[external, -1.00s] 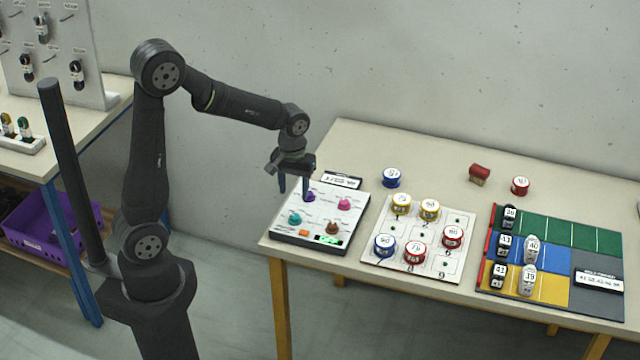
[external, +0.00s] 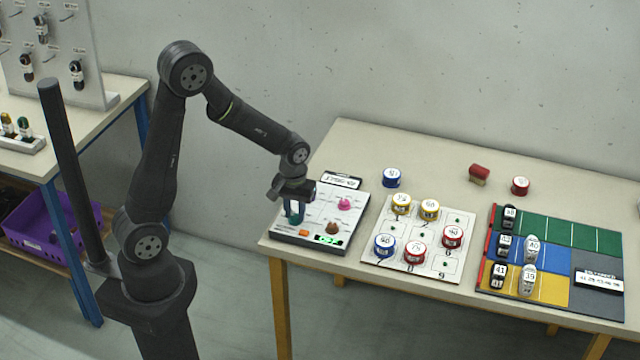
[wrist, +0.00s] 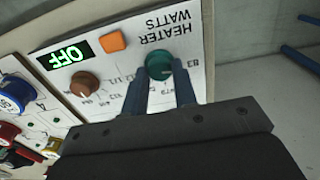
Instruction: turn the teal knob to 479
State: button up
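The panel (external: 318,242) lies at the left end of the table. Its teal knob (external: 293,219) is partly hidden by my gripper (external: 294,214) in the external view. In the wrist view the teal knob (wrist: 160,66) sits beside the upside-down words HEATER WATTS. The two blue fingertips of my gripper (wrist: 161,80) are at either side of the knob, with a gap between them. I cannot tell whether they touch it. The knob's pointer and set value are not readable. The panel's green display (wrist: 64,55) reads OFF.
Near the teal knob are an orange button (wrist: 113,41), a brown knob (wrist: 84,84) and a pink knob (external: 344,204). To the right stand a white board (external: 398,263) with several numbered round tins and a coloured mat (external: 555,290) with shoes.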

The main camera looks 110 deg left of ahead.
jog(key=c, duration=0.3)
jog(key=m, duration=0.7)
jog(key=shift+m, duration=0.3)
jog(key=m, duration=0.4)
jog(key=shift+m, duration=2.1)
